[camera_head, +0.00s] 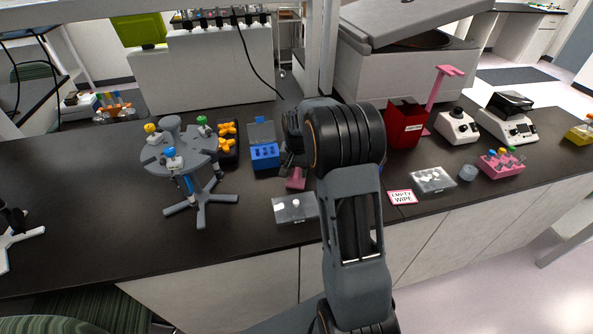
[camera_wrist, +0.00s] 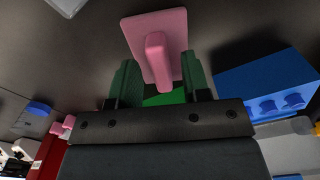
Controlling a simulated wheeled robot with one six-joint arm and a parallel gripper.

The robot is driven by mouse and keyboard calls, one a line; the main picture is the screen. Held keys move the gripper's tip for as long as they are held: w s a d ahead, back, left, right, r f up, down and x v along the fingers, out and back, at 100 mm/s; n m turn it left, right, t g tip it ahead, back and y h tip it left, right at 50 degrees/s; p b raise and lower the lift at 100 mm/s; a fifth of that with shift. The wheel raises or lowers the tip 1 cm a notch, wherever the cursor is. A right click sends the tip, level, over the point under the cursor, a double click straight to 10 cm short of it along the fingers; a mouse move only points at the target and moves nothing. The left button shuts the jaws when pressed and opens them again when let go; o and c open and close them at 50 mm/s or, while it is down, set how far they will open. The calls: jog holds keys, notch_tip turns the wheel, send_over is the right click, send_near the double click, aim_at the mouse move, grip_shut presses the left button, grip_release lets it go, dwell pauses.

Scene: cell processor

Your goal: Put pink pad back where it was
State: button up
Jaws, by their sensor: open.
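The pink pad (camera_head: 296,179) lies on the dark bench near its front edge, just below my gripper (camera_head: 294,158) in the head view. In the wrist view the pink pad (camera_wrist: 176,22) is a flat plate with a raised handle. The handle reaches between the two green fingers of my gripper (camera_wrist: 158,60). The fingers are apart, with gaps on both sides of the handle. In the head view my arm hides part of the gripper, and its fingers are hard to make out.
A blue box (camera_head: 264,152) with an open lid stands just left of the gripper. A clear-lidded case (camera_head: 294,208) lies in front. A grey pipette stand (camera_head: 180,152) is farther left. A red bin (camera_head: 404,128) and a pink stand (camera_head: 437,90) are right of my arm.

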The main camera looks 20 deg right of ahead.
aim_at(296, 172)
notch_tip(296, 172, up, 11)
jog(key=s+a+r+n+t, duration=0.1)
jog(key=s+a+r+n, duration=0.1)
jog(key=s+a+r, duration=0.25)
jog(key=s+a+f+n+t, duration=0.1)
jog(key=s+a+n, duration=0.1)
jog(key=s, duration=0.6)
jog(key=s+a+f+n+t, duration=0.2)
jog(key=s+a, duration=0.2)
jog(key=s, duration=0.5)
jog(key=shift+s+f+n+b, duration=0.15)
jog(key=shift+f+n+b, duration=0.1)
jog(key=shift+n+b, duration=0.15)
